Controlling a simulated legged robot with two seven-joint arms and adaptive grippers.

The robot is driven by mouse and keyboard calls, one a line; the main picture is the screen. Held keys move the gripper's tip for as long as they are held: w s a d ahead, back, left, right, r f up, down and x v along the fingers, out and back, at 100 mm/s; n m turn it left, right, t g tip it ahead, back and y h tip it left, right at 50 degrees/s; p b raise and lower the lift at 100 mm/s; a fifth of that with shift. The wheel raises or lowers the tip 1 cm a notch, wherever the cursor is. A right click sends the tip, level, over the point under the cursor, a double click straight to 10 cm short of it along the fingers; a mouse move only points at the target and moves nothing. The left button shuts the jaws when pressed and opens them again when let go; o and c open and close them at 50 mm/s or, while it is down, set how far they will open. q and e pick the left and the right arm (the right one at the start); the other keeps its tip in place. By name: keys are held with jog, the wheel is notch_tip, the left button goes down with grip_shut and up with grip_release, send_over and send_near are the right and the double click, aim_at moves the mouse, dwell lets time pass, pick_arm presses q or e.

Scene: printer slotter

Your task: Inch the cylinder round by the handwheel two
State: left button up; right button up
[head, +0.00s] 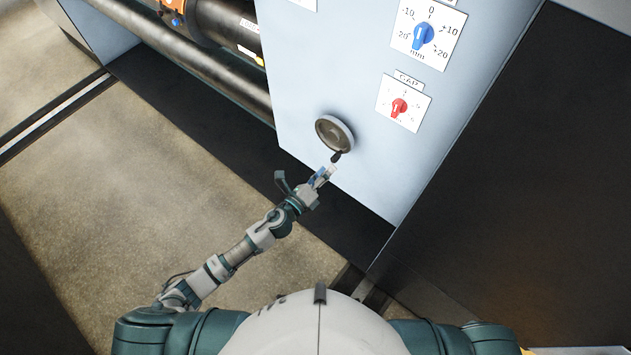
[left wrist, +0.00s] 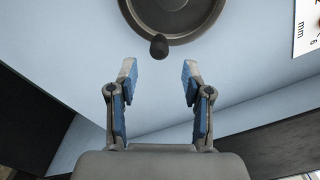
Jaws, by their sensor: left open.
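The handwheel (head: 335,134) is a dark round wheel on the lower part of the pale blue machine panel (head: 300,80). Its dark crank knob (head: 337,156) sits at the wheel's lower rim. In the left wrist view the handwheel (left wrist: 172,12) is cut off by the top edge, and its knob (left wrist: 159,46) hangs down from the rim. My left gripper (head: 330,171) is just below the knob. In the left wrist view its two blue-padded fingers (left wrist: 159,75) are apart and empty, with the knob beyond the tips and between their lines. My right gripper does not show.
Above the handwheel are a blue dial (head: 423,35) and a red GAP dial (head: 399,106). Dark rollers (head: 210,55) lie to the left of the panel. A large black cabinet (head: 530,170) stands at the right. The floor (head: 130,190) at the left is clear.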

pick_arm(q)
jog(key=v, duration=0.6)
jog(key=shift+w, duration=0.1)
